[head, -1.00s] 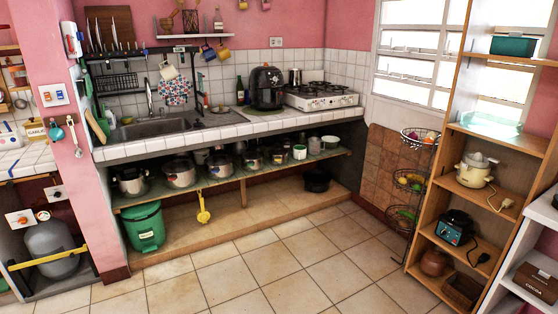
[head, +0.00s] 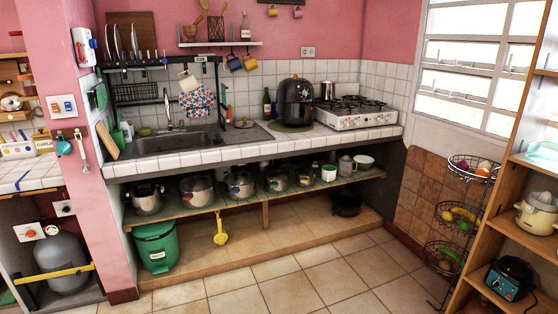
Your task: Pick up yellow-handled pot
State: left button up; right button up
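Several metal pots stand in a row on the open shelf (head: 175,214) under the counter. From the left, these include a pot with a dark front (head: 147,198), a wide steel pot (head: 197,190), a pot with small coloured marks (head: 240,185) and a smaller pot (head: 276,181). They are too small to tell for certain which one has yellow handles. Neither of my grippers is in view.
A green bin (head: 156,247) stands below the shelf at left, and a black pot (head: 346,204) sits low at right. A wire basket stand (head: 458,215) and wooden shelving (head: 480,248) stand at the right. The tiled floor (head: 285,290) in front is clear.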

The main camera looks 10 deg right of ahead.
aim_at(305, 177)
jog(key=i+l+z, duration=0.3)
jog(key=i, duration=0.7)
jog(key=i+z, duration=0.25)
jog(key=i, duration=0.8)
